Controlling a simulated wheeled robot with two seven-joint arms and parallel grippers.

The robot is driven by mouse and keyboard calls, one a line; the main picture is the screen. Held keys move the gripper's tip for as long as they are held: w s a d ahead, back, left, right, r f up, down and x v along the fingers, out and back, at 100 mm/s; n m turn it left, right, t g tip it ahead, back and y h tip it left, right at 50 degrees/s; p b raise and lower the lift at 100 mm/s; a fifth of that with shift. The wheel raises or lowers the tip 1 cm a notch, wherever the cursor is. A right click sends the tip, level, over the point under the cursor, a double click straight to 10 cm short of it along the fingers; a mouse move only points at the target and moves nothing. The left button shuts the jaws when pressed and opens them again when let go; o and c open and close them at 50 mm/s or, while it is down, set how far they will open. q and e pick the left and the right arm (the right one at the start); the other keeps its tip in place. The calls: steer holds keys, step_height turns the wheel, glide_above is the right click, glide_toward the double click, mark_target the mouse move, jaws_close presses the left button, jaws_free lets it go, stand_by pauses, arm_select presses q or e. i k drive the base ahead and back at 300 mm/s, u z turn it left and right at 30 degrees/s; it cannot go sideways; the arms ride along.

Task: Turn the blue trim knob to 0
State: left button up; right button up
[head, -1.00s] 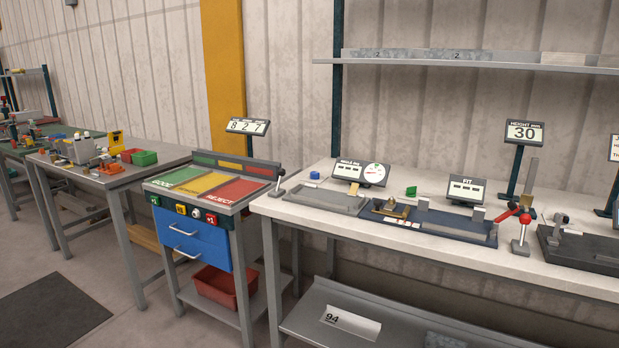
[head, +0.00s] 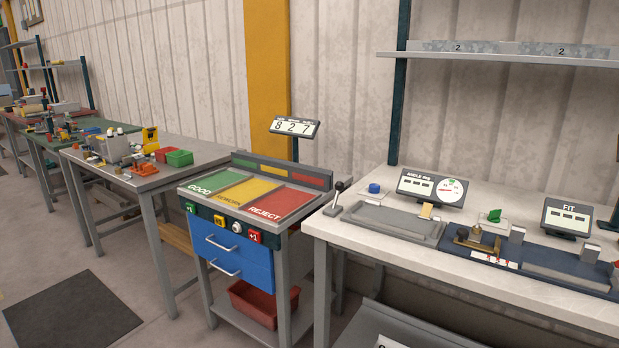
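A small blue round knob (head: 374,189) stands on the white bench top (head: 345,222), behind the left end of a grey tray (head: 395,227) and left of the ANGLE deg display (head: 431,188). It looks like the blue trim knob. It is too small in the head view to read any mark or setting on it. The display's digits show only dashes, and a round dial is on its right side. Neither of my grippers is in the head view.
A sorting cart with green, yellow and red panels (head: 281,204) stands left of the white bench, with blue drawers (head: 233,251). A black-knobbed lever (head: 336,197) is at the bench's left end. A FIT display (head: 567,217) stands right.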

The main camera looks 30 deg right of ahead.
mark_target(374, 188)
steer(key=i, duration=0.9)
steer(key=z, duration=0.4)
